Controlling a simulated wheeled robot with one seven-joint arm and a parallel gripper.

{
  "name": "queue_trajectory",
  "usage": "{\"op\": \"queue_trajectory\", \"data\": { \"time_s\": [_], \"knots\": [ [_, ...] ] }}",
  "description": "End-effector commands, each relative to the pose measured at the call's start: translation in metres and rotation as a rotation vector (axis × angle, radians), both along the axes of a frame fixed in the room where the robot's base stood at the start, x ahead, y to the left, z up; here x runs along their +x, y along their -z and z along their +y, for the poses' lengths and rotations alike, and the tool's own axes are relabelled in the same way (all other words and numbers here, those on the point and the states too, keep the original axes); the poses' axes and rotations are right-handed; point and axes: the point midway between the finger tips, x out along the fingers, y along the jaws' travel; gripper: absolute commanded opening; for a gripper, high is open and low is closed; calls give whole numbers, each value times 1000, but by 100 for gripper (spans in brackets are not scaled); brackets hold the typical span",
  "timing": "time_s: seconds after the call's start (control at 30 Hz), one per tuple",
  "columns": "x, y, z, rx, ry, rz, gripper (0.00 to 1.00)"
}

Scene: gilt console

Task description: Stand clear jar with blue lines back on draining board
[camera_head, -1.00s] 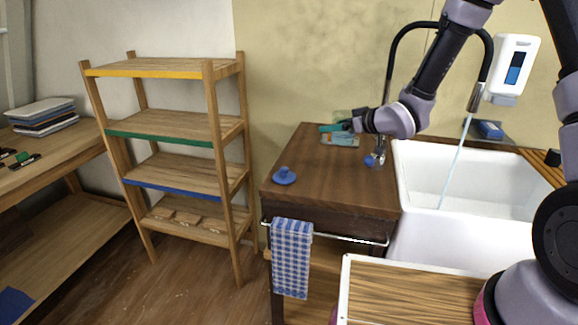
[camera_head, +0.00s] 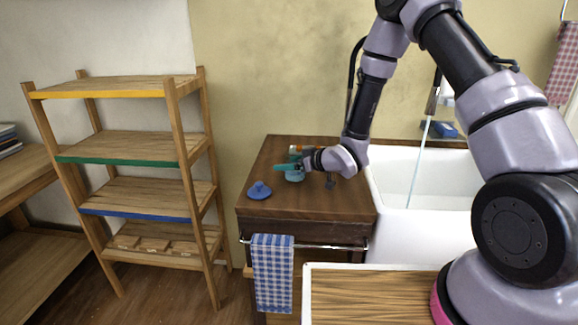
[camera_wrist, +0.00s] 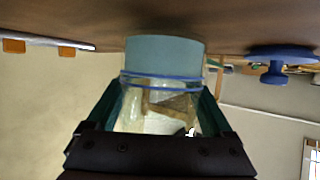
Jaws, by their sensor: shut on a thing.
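The clear jar with blue lines (camera_wrist: 160,98) is between my gripper's (camera_wrist: 155,105) teal fingers in the wrist view, which shut on it from both sides. Its blue-grey end (camera_wrist: 165,52) is at or close to the brown wood surface; I cannot tell whether it touches. In the head view my gripper (camera_head: 290,168) is low over the dark wooden top (camera_head: 310,208) left of the sink, and the jar (camera_head: 295,177) shows only in part below the fingers. A blue knobbed lid-like piece (camera_head: 259,190) lies to its left, also in the wrist view (camera_wrist: 278,62).
A small flat item (camera_head: 298,149) with orange on it lies behind my gripper. The white sink (camera_head: 405,190) with running water is to the right. A checked blue towel (camera_head: 272,272) hangs on the front rail. A slatted wooden board (camera_head: 365,297) is nearer me. Shelves (camera_head: 130,145) stand left.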

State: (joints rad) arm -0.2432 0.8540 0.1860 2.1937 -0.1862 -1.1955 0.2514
Motion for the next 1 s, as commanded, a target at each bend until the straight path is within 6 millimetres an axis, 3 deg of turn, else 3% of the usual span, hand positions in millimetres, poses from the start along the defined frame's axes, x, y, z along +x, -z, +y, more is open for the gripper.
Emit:
{"op": "queue_trajectory", "data": {
  "time_s": [0.4, 0.43, 0.47, 0.77, 1.0],
  "knots": [
    [0, 9, 0, 0, 0, -1, 0],
    [0, 10, 0, -1, 1, -1, 93],
    [0, 9, 0, -1, 1, -1, 100],
    [0, 5, 0, 0, -1, -3, 100],
    [-21, -9, -30, -1, 4, -1, 100]
  ]
}}
